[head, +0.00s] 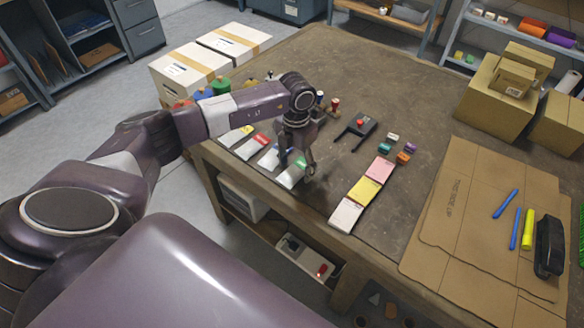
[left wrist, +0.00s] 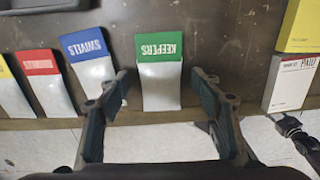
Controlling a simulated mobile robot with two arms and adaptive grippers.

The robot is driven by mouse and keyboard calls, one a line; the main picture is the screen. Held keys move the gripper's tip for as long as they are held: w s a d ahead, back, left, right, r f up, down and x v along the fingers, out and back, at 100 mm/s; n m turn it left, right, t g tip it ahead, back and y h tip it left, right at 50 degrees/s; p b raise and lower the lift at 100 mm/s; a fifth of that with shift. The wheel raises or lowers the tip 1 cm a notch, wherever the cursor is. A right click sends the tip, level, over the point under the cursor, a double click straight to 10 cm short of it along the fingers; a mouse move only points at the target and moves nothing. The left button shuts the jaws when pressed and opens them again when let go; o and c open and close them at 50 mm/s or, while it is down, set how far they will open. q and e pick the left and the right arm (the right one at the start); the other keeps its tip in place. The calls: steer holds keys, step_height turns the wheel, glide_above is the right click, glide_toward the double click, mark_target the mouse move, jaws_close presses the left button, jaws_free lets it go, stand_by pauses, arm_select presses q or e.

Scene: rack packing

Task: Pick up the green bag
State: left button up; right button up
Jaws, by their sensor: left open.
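The green bag (left wrist: 160,75) is a white packet with a green top labelled KEEPERS, lying flat near the table's front edge. In the head view the green bag (head: 291,174) is partly covered by my left gripper. In the head view the left gripper (head: 297,172) points down over the bag. My right gripper is not clearly seen in the head view.
A blue bag (left wrist: 88,57), a red bag (left wrist: 43,80) and a yellow-topped bag lie to the left on the table (head: 330,85). Pink, yellow and white pads (head: 363,191) lie to the right. Cardboard sheets (head: 470,205) and a black stapler (head: 549,246) are further right.

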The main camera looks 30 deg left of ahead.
arm_select(q)
steer(key=shift+f, duration=0.3)
steer(key=c, duration=1.2)
steer(key=shift+r, duration=0.1)
steer(key=shift+c, duration=0.2)
